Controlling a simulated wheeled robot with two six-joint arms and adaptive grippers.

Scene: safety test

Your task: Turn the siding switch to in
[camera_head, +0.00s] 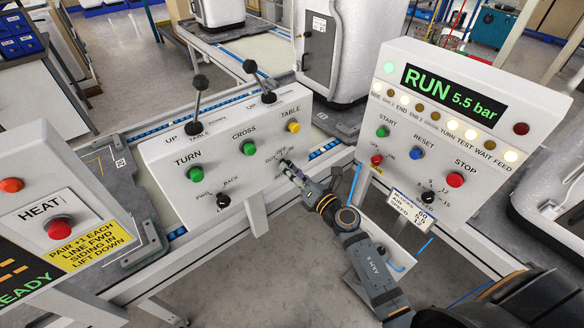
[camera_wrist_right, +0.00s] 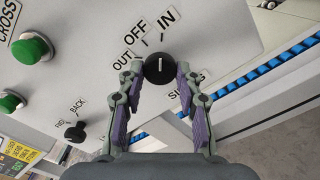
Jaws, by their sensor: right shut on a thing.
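The siding switch is a round black knob (camera_wrist_right: 160,68) with a white pointer line, on the white control panel (camera_head: 155,155). In the right wrist view the labels OUT, OFF and IN fan around it from left to upper right. The pointer line stands about upright in that view, nearest the IN mark. My right gripper (camera_wrist_right: 159,72) has its fingers on both sides of the knob, shut on it. In the head view this gripper (camera_head: 289,168) reaches the panel's lower right and mostly hides the knob. My left gripper is not in view.
On the same panel are a green CROSS button (camera_head: 249,147), a green TURN button (camera_head: 195,174), a yellow TABLE button (camera_head: 294,127), a FWD/BACK knob (camera_head: 223,200) and two upright levers. A RUN display panel (camera_head: 452,97) stands right, a HEAT box (camera_head: 40,195) left.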

